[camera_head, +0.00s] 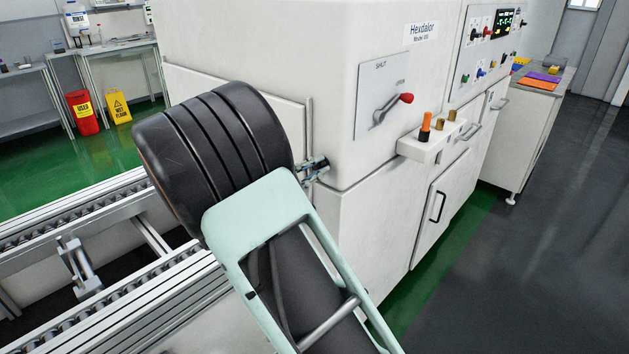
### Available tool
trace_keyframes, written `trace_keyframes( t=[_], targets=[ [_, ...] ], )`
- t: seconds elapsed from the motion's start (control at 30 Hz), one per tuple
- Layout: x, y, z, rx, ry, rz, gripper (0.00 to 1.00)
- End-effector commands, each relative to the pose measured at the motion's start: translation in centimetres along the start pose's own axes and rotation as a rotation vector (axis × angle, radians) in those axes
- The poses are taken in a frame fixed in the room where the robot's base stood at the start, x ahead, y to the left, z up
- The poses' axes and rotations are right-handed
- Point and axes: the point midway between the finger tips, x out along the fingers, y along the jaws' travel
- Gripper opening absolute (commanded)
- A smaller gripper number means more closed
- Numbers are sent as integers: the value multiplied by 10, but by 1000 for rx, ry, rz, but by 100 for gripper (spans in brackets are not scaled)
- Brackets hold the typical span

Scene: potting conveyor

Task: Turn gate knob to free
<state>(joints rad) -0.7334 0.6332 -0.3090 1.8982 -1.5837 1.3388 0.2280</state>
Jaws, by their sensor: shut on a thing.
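The gate knob (394,105) is a grey lever with a red tip on a light plate (383,96) on the white machine. My gripper (317,168) shows only in part, as small metal pieces past the edge of my dark arm joint, lower left of the plate. It appears shut, but what it holds is hidden. No finger shows touching the lever.
A small white ledge (416,150) with orange and brass-coloured pegs juts out below right of the knob. A button panel (489,42) is farther right. A roller conveyor (100,277) lies at lower left. Dark floor (530,260) at right is clear.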

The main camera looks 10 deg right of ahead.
Motion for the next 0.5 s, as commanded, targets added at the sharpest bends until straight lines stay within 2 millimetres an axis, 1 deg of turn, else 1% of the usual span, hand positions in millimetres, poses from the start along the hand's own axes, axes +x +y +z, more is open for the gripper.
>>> trace_keyframes(
  t=[0.03,0.5],
  targets=[
    [0,-7,-5,46,1,0,0],
    [0,-14,-7,473,0,0,0]
  ],
)
